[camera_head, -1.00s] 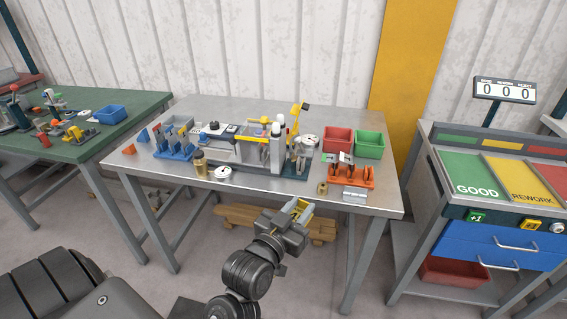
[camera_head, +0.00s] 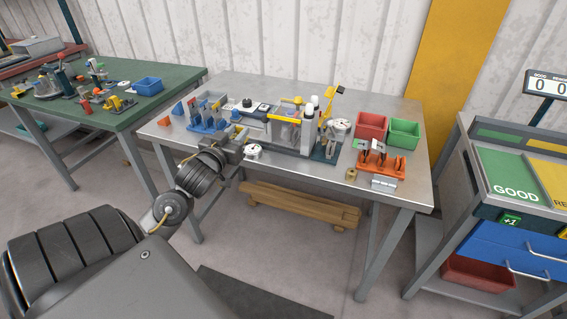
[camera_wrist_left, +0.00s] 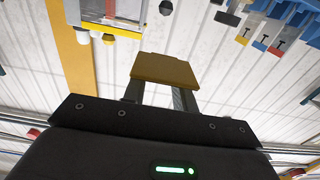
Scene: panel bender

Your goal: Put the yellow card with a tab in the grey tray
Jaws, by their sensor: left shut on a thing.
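My left gripper (camera_head: 236,143) is over the front left edge of the middle workbench, in front of the bending machine. In the left wrist view, its two fingers (camera_wrist_left: 158,92) are shut on a flat yellow card (camera_wrist_left: 166,69). The card appears brownish yellow there, and its tab cannot be made out clearly. In the head view the card is mostly hidden by the gripper. A grey tray-like box (camera_head: 38,46) stands on the red bench at the far left. My right gripper is not in view.
The steel workbench (camera_head: 390,190) carries the bending machine (camera_head: 300,130), blue rack (camera_head: 207,117), orange rack (camera_head: 381,162), red bin (camera_head: 371,126) and green bin (camera_head: 404,133). Left is a green bench (camera_head: 110,122) with a blue bin (camera_head: 148,86). Right is a sorting cart (camera_head: 500,235).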

